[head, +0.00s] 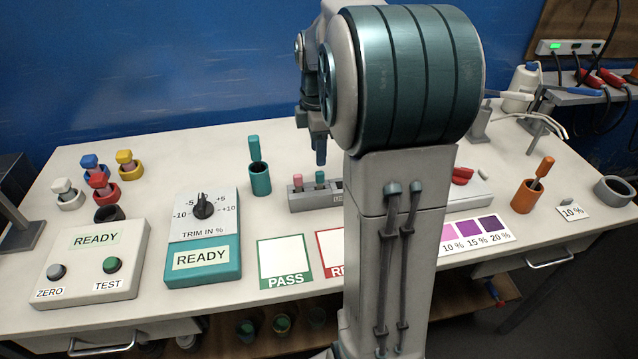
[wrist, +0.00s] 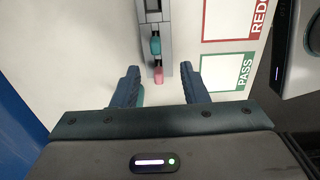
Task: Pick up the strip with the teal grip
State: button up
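The strip with the teal grip (head: 320,178) stands in a grey rack (head: 330,201) mid-table, beside a strip with a pink grip (head: 297,180). The wrist view shows the teal grip (wrist: 155,46) just beyond my fingertips, with the pink grip (wrist: 158,75) nearer, between the fingers in the picture. My gripper (wrist: 160,68) is open and empty. In the head view a finger of my gripper (head: 320,152) hangs above the rack, near the teal grip. The strips' lower parts are hidden in the rack, and my arm covers the rack's right end.
A teal pot (head: 260,180) with a teal-handled tool stands left of the rack. PASS (head: 285,262) and partly hidden red-edged cards lie in front. A trim dial box (head: 204,240) and a READY box (head: 95,262) stand left. An orange pot (head: 524,198) stands right.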

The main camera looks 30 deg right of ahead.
aim_at(320, 172)
notch_tip(320, 172, down, 3)
jog(key=shift+f, duration=0.15)
jog(key=shift+w+d+f, duration=0.1)
jog(key=shift+d+f, duration=0.05)
jog(key=shift+f, duration=1.2)
jog(key=shift+w+d+f, duration=0.1)
jog(key=shift+d+f, duration=0.05)
jog(key=shift+f, duration=1.15)
grip_shut()
